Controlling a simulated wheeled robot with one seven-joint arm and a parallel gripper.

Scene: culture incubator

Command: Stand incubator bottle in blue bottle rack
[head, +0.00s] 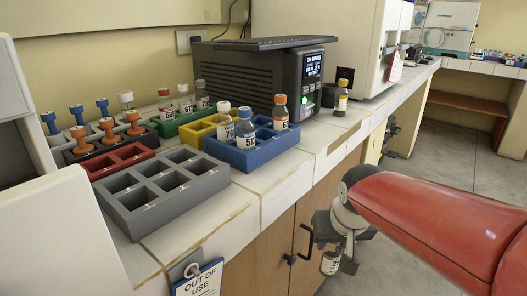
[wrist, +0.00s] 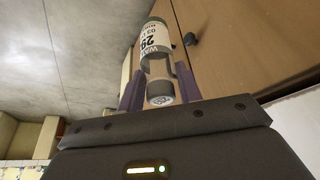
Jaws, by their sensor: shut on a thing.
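My gripper (head: 336,250) hangs in front of the wooden cabinet doors, below and right of the counter edge. It is shut on a clear bottle with a white label (head: 330,263). In the wrist view the bottle (wrist: 155,50) sits between the two fingers (wrist: 158,85), its label upside down and partly legible. The blue bottle rack (head: 272,149) stands on the counter near its front edge.
Grey (head: 165,212) and red (head: 122,160) racks stand left. A dark device (head: 262,72) is behind. A lone bottle (head: 341,99) stands right. A door handle (head: 306,242) is beside my gripper.

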